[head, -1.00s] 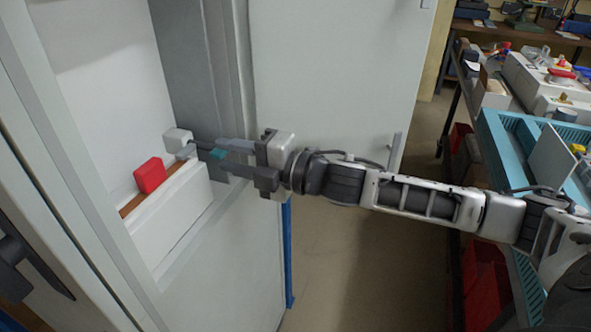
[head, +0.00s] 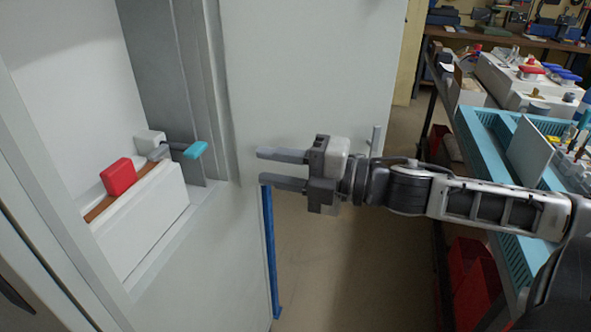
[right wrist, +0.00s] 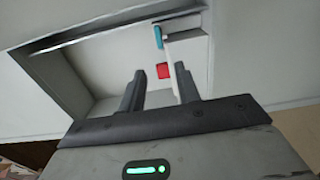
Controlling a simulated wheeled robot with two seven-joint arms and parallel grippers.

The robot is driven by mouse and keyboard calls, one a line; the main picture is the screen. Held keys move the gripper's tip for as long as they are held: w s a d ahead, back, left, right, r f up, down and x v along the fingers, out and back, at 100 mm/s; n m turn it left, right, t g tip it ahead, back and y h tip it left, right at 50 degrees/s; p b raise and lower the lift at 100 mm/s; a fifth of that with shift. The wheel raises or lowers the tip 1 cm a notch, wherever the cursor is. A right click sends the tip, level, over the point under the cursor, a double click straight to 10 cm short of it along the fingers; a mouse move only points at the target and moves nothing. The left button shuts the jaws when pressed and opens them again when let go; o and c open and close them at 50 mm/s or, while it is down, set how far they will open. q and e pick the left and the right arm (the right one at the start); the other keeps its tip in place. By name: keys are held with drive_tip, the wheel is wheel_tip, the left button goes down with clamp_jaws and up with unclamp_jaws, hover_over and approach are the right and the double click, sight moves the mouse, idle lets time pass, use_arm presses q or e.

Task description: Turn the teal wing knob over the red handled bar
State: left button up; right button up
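The teal wing knob (head: 195,150) sits at the end of a dark shaft that comes out of a pale block inside the open cabinet. It also shows in the right wrist view (right wrist: 158,37). The red handle (head: 118,177) stands on a brown strip along the top of a white box, left of the knob; it also shows in the right wrist view (right wrist: 163,71). My right gripper (head: 260,166) is open and empty, to the right of the knob and apart from it. In the right wrist view its spread fingers (right wrist: 160,76) point toward the cabinet recess. My left gripper is out of view.
The cabinet's side wall and frame (head: 218,90) border the recess on the right. A blue post (head: 270,255) stands below my right gripper. A teal tray (head: 487,135) and equipment fill a bench at the right. Floor (head: 350,270) is clear between.

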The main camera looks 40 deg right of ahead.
drive_tip(key=p+v, duration=0.1)
drive_tip(key=v, duration=0.2)
idle(0.7)
drive_tip(key=s+d+f+m+h, duration=0.2)
drive_tip(key=f+m+h, duration=0.2)
drive_tip(key=f+m, duration=0.35)
drive_tip(key=s+d+f+m+h, duration=0.1)
drive_tip(key=f+m+h, duration=0.2)
drive_tip(key=f+m, duration=0.45)
drive_tip(key=s+a+f+m+g, duration=0.1)
drive_tip(key=s+a+f+m, duration=0.2)
drive_tip(key=a+f, duration=0.4)
drive_tip(key=s+a+f+m+g, duration=0.2)
drive_tip(key=s+a+f+m, duration=0.1)
drive_tip(key=a+f+m, duration=0.2)
wheel_tip(320, 180, down, 2)
drive_tip(key=a, duration=0.2)
drive_tip(key=shift+s+a+g+h, duration=0.3)
drive_tip(key=shift+s+h, duration=0.1)
